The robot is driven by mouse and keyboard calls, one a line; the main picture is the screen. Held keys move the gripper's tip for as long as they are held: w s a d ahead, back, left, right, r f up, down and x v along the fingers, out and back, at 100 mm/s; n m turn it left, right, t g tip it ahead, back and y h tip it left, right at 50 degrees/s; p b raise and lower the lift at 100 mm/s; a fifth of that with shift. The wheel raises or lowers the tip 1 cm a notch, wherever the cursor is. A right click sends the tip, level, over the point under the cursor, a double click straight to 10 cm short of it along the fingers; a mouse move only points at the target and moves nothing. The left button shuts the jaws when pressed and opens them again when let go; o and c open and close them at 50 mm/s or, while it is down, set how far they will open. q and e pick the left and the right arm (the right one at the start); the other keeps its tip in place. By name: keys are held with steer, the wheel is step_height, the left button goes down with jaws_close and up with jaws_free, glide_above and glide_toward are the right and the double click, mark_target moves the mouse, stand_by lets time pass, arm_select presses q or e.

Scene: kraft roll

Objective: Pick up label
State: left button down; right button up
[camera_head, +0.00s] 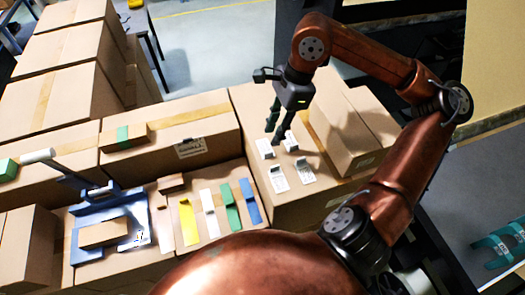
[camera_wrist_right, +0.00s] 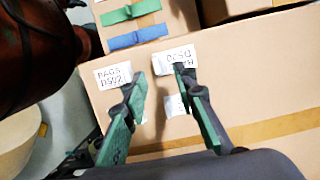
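Several white labels with print lie on top of a cardboard box at the right of the head view, among them a front left label (camera_head: 279,183) and a front right label (camera_head: 305,173). My right gripper (camera_head: 278,138) is above the back labels, fingers pointing down. In the wrist view the right gripper (camera_wrist_right: 160,88) is open, fingertips apart with nothing between them. My left gripper is not in view.
Yellow, white, green and blue strips (camera_head: 188,222) lie on a box (camera_head: 210,190) in the middle. A taller carton (camera_head: 345,135) stands just right of the labels. Stacked cartons (camera_head: 70,70) fill the back left.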

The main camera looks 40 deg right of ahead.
mark_target(267, 157)
steer(key=shift+x, duration=0.9)
steer(key=f, duration=0.1)
steer(key=f+p, duration=0.1)
steer(key=a+f, duration=0.1)
steer(key=f, duration=0.1)
steer(key=shift+s+p, duration=0.35)
steer(key=shift+s, duration=0.05)
steer(key=shift+w+f, duration=0.15)
steer(key=shift+f, duration=0.4)
jaws_close()
